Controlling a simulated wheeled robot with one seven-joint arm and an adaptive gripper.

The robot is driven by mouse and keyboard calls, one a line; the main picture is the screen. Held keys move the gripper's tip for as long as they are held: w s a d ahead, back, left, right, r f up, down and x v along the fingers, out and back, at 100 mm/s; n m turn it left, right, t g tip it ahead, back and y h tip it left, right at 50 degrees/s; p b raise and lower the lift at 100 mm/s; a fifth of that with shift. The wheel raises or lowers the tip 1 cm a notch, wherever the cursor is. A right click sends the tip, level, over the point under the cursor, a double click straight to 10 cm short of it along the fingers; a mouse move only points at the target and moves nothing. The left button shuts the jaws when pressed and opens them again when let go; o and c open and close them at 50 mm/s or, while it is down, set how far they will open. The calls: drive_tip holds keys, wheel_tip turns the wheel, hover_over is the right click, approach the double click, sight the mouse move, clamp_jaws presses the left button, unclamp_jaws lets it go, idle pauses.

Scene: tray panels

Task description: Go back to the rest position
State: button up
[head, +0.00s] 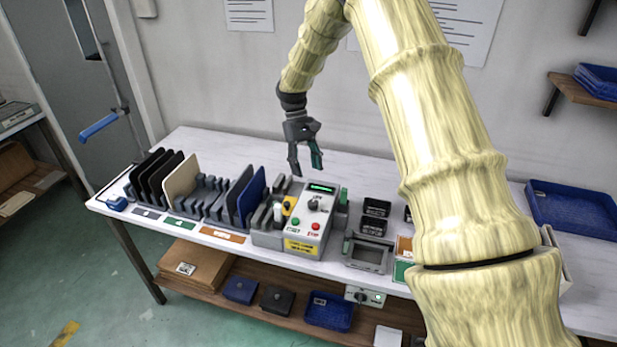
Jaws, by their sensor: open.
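My gripper (306,164) hangs above the back of the white table (345,170), fingers pointing down. It is open and I see nothing between its fingers. It appears behind and above the control box (306,222), apart from it. The box has a green display, a knob, and green and red buttons.
My arm covers part of the table's right side. A blue tray (572,210) lies at the far right. A grey frame (368,253) and small black trays (375,215) sit right of the control box. A lower shelf (270,308) holds bins and cardboard. The wall stands close behind.

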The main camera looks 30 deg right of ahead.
drive_tip(key=shift+w+r, duration=0.15)
drive_tip(key=shift+r, duration=0.25)
